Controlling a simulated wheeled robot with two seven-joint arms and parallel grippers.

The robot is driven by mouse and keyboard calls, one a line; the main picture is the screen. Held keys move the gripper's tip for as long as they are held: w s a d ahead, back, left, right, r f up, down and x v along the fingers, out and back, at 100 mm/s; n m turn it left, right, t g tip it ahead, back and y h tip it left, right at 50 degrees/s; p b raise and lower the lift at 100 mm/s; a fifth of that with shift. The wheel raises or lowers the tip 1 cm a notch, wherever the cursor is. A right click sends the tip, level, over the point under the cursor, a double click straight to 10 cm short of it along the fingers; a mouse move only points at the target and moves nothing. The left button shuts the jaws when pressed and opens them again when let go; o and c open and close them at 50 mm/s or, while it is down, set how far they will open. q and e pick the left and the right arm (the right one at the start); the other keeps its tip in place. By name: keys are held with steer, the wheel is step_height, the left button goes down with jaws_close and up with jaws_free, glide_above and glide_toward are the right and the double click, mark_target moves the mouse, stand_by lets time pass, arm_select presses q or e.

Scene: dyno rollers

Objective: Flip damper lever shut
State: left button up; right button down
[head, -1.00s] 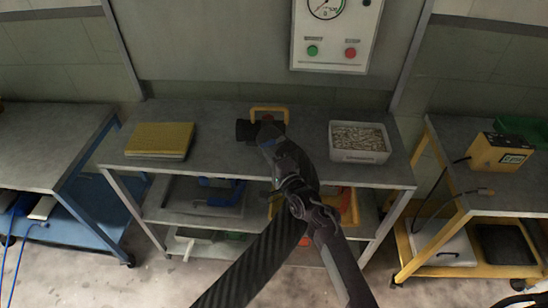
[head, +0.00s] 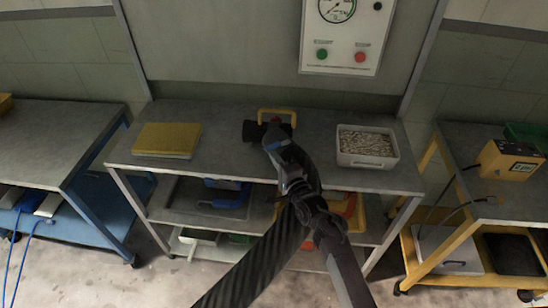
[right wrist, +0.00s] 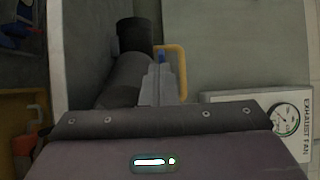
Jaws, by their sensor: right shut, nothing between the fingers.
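A black duct piece (head: 252,131) stands at the back of the middle bench, with a yellow looped handle (head: 277,112) beside it. In the right wrist view the dark duct (right wrist: 128,80) and the yellow loop (right wrist: 181,65) lie just beyond my fingers. Contact cannot be told, and the arm hides part of the duct. My left gripper is out of view.
The middle bench (head: 220,170) holds a yellow pad (head: 167,139) at left and a white bin of small pieces (head: 366,147) at right. An exhaust fan panel (head: 341,35) hangs above. Blue and yellow carts stand on either side.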

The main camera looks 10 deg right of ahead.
steer(key=v, duration=0.6)
steer(key=shift+s+b, duration=0.25)
steer(key=shift+b, duration=0.1)
steer(key=s+f+n+g+h, duration=0.1)
steer(key=s+f+n+g, duration=0.3)
steer(key=f, duration=0.6)
steer(key=s+f+n+g, duration=0.1)
steer(key=s+f, duration=0.5)
steer(key=f, duration=0.4)
steer(key=s+f+n+g+h, duration=0.1)
steer(key=s+f+n+g, duration=0.2)
steer(key=s+f, duration=0.5)
steer(key=s+d+f+n+g+h, duration=0.1)
steer(key=s+d+f+n+g, duration=0.1)
steer(key=s+f, duration=0.4)
steer(key=s+d+f+n+g+h, duration=0.1)
steer(key=s+d+f+n+g, duration=0.2)
steer(key=s, duration=1.1)
steer(key=s+d+f+n+g+h, duration=0.1)
steer(key=s+d+f+n+g, duration=0.2)
steer(key=s+f, duration=0.7)
steer(key=d, duration=0.2)
steer(key=shift+s+d+n+h, duration=0.2)
steer(key=shift+d+n+h, duration=0.1)
steer(key=shift+n, duration=0.1)
steer(key=shift+f, duration=0.15)
